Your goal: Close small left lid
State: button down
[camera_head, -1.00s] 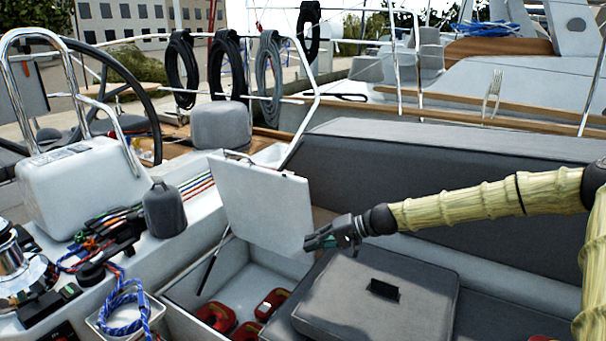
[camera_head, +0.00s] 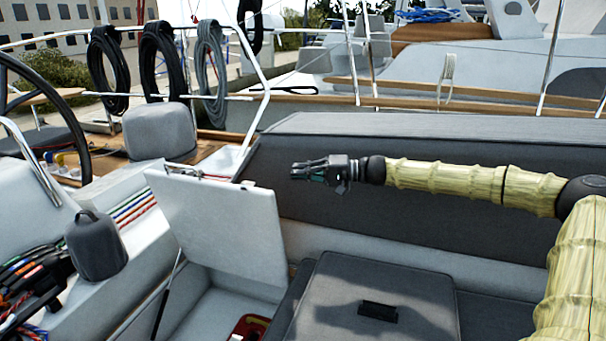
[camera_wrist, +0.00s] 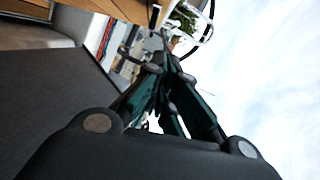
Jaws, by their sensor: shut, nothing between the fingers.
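The small left lid (camera_head: 222,228) is a white panel standing open and tilted over its locker in the head view. A thin dark strut shows at its lower left. The locker opening (camera_head: 195,305) below it is partly visible. My gripper (camera_head: 298,171) is shut and empty, to the right of the lid's upper edge and above it, apart from it in the picture. In the wrist view my fingers (camera_wrist: 165,75) meet at their tips, with sky to the right. The lid cannot be made out clearly in the wrist view.
A grey seat backrest (camera_head: 420,190) stretches behind my arm. A dark grey cushioned lid (camera_head: 375,300) lies to the right of the locker. A red object (camera_head: 250,326) sits in the locker. A dark winch cover (camera_head: 95,245) stands at left, and coiled ropes (camera_head: 160,65) hang on the rail.

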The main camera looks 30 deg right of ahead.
jog(key=w+a+f+p, duration=0.1)
jog(key=w+a, duration=0.1)
jog(key=a, duration=0.7)
jog(key=shift+f, duration=0.15)
jog(key=shift+w+a, duration=0.1)
jog(key=shift+a, duration=0.15)
